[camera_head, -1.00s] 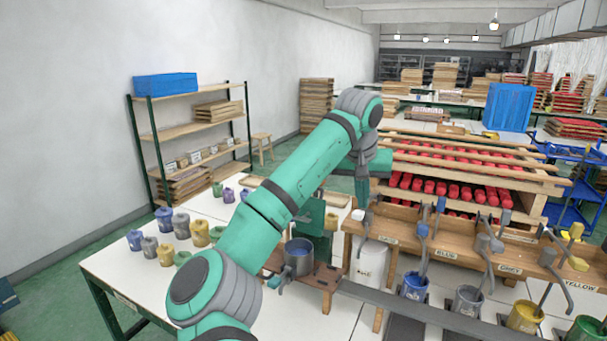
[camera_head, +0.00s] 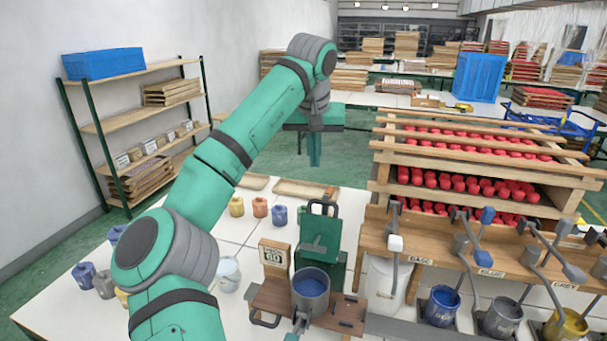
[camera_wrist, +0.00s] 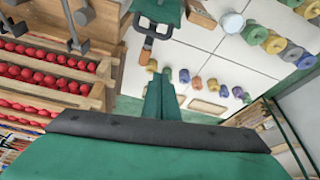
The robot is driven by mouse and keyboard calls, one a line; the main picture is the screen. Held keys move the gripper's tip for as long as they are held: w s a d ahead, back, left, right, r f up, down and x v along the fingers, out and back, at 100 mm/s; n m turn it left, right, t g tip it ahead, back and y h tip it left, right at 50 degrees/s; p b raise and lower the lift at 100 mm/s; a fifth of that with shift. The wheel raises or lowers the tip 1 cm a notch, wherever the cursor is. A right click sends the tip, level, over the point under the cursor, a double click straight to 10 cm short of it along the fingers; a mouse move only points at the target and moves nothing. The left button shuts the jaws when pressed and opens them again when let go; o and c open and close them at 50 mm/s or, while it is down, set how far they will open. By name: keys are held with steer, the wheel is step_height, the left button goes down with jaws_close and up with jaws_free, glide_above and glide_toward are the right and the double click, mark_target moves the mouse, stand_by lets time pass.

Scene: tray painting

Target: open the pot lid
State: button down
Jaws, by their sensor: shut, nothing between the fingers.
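A grey metal pot (camera_head: 311,287) with blue contents stands uncovered on a wooden stand at the front. A green plate (camera_head: 320,240) with a dark loop handle stands upright behind it; I cannot tell if it is the pot's lid. The plate is also at the top of the wrist view (camera_wrist: 160,9). My gripper (camera_head: 315,163) is shut and empty, fingers pointing down, well above and beyond the pot and plate. The green fingers also show in the wrist view (camera_wrist: 161,80). A pale pot (camera_head: 228,274) stands left of the stand.
Several small coloured pots (camera_head: 260,207) stand on the white table. A wooden rack of red pieces (camera_head: 480,165) and a bench with levers (camera_head: 480,238) and paint pots (camera_head: 442,305) fill the right.

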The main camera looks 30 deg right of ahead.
step_height(320, 180, down, 9)
steer(key=shift+s, duration=0.2)
stand_by(0.6)
steer(key=shift+a+f, duration=0.1)
steer(key=shift+f, duration=0.05)
